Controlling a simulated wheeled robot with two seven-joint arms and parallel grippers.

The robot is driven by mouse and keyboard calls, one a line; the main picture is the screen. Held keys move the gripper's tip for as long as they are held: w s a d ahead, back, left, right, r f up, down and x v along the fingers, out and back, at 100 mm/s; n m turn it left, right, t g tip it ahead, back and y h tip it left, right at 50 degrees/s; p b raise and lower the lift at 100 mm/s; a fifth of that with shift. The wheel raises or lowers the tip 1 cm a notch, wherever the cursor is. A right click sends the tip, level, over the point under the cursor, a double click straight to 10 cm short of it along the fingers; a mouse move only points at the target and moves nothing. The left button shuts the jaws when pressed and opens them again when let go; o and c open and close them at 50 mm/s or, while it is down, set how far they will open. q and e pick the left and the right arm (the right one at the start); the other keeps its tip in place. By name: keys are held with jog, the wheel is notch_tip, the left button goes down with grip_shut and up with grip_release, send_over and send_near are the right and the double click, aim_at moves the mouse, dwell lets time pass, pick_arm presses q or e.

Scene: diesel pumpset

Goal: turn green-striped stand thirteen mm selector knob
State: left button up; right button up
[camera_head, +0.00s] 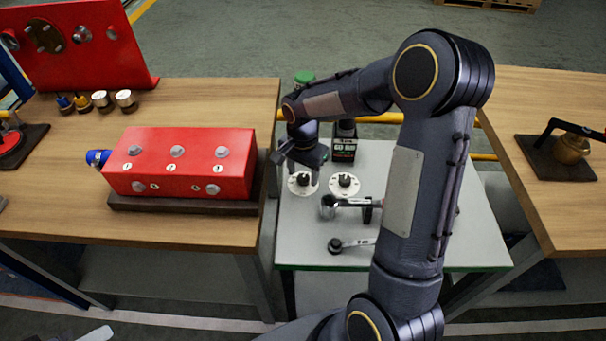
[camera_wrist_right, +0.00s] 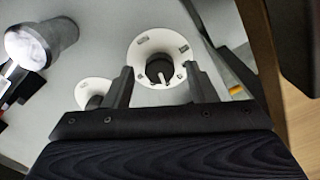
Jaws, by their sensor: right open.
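The grey stand (camera_head: 310,250) has a green front edge. On it are two white dials with black knobs, a left dial (camera_head: 303,190) and a right dial (camera_head: 343,185); their size marks are too small to read. My right gripper (camera_head: 305,163) is just above the left dial, pointing down. In the right wrist view, my right gripper (camera_wrist_right: 163,82) is open, with a black knob (camera_wrist_right: 159,70) on its white dial (camera_wrist_right: 146,46) showing between and beyond the fingers. The other dial (camera_wrist_right: 95,88) is partly hidden by a finger. My left gripper is out of view.
A red block (camera_head: 180,165) is on the wooden table to the left. My right arm covers the stand's right part.

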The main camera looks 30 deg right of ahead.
jog(key=shift+f, duration=0.6)
jog(key=shift+c, duration=0.2)
jog(key=c, duration=0.9)
jog(key=shift+c, duration=0.2)
